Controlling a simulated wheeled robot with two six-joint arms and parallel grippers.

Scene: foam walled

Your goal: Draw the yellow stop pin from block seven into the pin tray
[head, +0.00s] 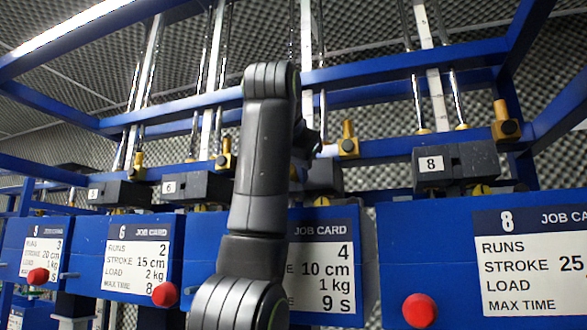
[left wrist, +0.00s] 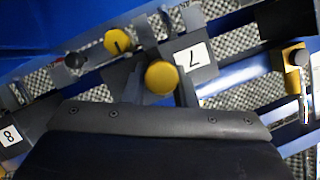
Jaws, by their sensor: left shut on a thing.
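Block seven shows in the left wrist view by its white label (left wrist: 193,60), which appears upside down. In the head view a dark block (head: 325,176) stands at that place, partly behind my left arm, its label hidden. The round yellow head of the stop pin (left wrist: 160,77) shows beside the label in the left wrist view. My left gripper (left wrist: 157,88) is shut on it, with dark fingers at both sides. In the head view the left gripper (head: 306,142) is mostly hidden behind its arm. I cannot tell how deep the pin sits. My right gripper and the pin tray are not in view.
Block eight (head: 455,165) stands to the right, block six (head: 185,187) to the left. Blue job-card panels with red knobs (head: 419,310) stand in front. Brass fittings (head: 348,140), upright rods and blue frame beams surround the blocks. Another yellow knob (left wrist: 118,40) is close by.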

